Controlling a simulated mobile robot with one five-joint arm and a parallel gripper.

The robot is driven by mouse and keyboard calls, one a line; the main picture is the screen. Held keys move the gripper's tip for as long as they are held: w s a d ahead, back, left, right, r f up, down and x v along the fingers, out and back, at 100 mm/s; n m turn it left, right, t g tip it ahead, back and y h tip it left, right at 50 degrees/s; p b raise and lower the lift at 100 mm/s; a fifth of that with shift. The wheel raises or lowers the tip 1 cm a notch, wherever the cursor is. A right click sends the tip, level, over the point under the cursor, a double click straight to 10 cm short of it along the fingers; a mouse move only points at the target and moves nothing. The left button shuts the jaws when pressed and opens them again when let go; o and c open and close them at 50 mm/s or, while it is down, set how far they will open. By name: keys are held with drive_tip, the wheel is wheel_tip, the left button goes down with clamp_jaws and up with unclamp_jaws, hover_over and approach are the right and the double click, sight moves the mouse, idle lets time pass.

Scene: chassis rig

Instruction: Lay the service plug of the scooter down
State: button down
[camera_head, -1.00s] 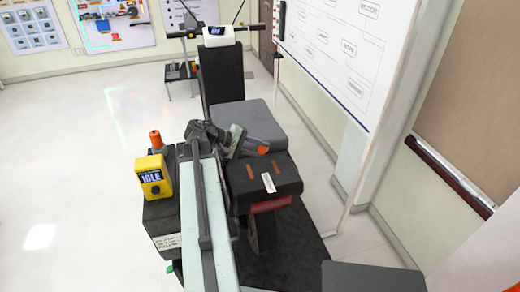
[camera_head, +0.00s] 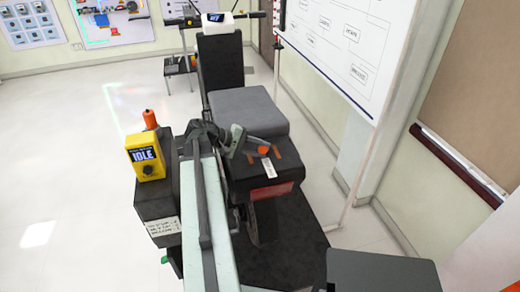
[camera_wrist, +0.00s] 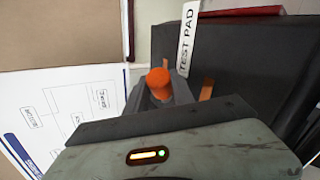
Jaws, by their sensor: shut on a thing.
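The service plug shows as an orange knob (camera_wrist: 158,80) between the grey jaws of my gripper (camera_wrist: 161,94) in the wrist view. In the head view the orange plug (camera_head: 264,149) sticks out to the right of my gripper (camera_head: 252,145). My gripper is shut on it, above the black rear deck (camera_head: 245,180) of the scooter (camera_head: 246,108). The deck carries a white label (camera_head: 268,168), reading "TEST PAD" (camera_wrist: 187,38) in the wrist view, and copper strips (camera_head: 277,152). I cannot tell whether the plug touches the deck; its lower part is hidden.
A yellow box reading "IDLE" (camera_head: 146,156) and an orange-topped post (camera_head: 150,119) stand at the left on a dark cabinet (camera_head: 157,200). A grey surface (camera_head: 380,272) lies at the lower right. A whiteboard (camera_head: 345,50) stands at the right. The floor at the left is clear.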

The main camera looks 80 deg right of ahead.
drive_tip(key=c, duration=1)
unclamp_jaws()
drive_tip(key=shift+w+r, duration=0.1)
drive_tip(key=p+v, duration=0.3)
drive_tip(key=v, duration=0.4)
drive_tip(key=shift+r+p, duration=0.1)
drive_tip(key=shift+p, duration=0.25)
drive_tip(key=shift+w+a, duration=0.15)
drive_tip(key=shift+w, duration=0.1)
drive_tip(key=shift+r, duration=0.1)
wheel_tip(320, 180, up, 8)
drive_tip(key=p, duration=0.8)
